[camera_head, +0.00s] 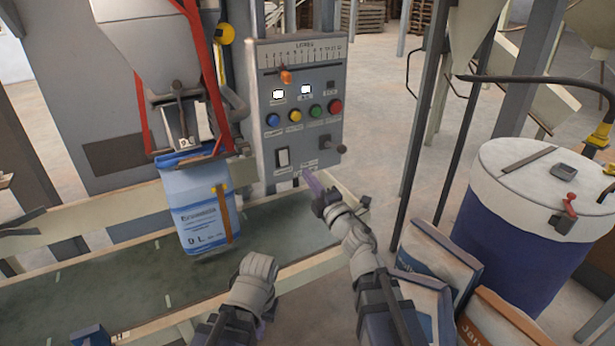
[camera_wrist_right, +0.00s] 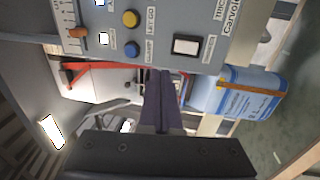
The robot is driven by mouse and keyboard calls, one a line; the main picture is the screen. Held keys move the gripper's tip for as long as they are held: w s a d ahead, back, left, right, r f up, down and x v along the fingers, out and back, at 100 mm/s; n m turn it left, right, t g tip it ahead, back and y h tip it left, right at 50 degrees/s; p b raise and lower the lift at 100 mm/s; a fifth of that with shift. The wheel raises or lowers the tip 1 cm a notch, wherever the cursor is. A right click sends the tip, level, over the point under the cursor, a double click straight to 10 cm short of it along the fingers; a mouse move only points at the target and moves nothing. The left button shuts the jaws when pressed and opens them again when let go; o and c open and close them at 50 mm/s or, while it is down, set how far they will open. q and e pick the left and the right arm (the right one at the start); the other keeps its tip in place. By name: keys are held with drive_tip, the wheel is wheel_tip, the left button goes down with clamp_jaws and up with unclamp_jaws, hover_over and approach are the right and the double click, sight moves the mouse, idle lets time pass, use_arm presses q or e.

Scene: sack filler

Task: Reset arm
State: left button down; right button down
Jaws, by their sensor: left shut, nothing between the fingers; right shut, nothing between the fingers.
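My right gripper (camera_head: 314,184) has its purple fingers shut and empty, just in front of the lower part of the grey control panel (camera_head: 260,130). In the right wrist view the two fingers (camera_wrist_right: 160,98) lie together with nothing between them, with the panel (camera_wrist_right: 215,20) beyond. A blue and white sack (camera_head: 197,205) hangs upright under the filler spout (camera_head: 183,135), left of both grippers.
A green conveyor (camera_head: 130,270) with pale rails runs below the sack. At right stand filled sacks (camera_head: 440,255) and a blue drum (camera_head: 520,235) with a white top. A dark post (camera_head: 422,120) rises between.

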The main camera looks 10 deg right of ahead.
drive_tip(key=s+d+f+m+g+h+p, duration=0.1)
drive_tip(key=d+f+m+g+h, duration=0.15)
drive_tip(key=f+m+h, duration=0.35)
drive_tip(key=s+d+f+m+g+h, duration=0.2)
drive_tip(key=f+m+g+h, duration=0.2)
drive_tip(key=f+m, duration=0.3)
drive_tip(key=s+a+f+m+g, duration=0.2)
drive_tip(key=s+f+g, duration=0.1)
drive_tip(key=s, duration=0.4)
drive_tip(key=s+a+f+m+g+y, duration=0.1)
drive_tip(key=s+a+f+g, duration=0.2)
drive_tip(key=s, duration=0.5)
drive_tip(key=s+a+f+m+g, duration=0.2)
drive_tip(key=s+a+f+g, duration=0.1)
drive_tip(key=s+g, duration=0.3)
drive_tip(key=shift+s+f+m+p, duration=0.3)
drive_tip(key=shift+s+f+p, duration=0.05)
drive_tip(key=shift+s+f, duration=0.45)
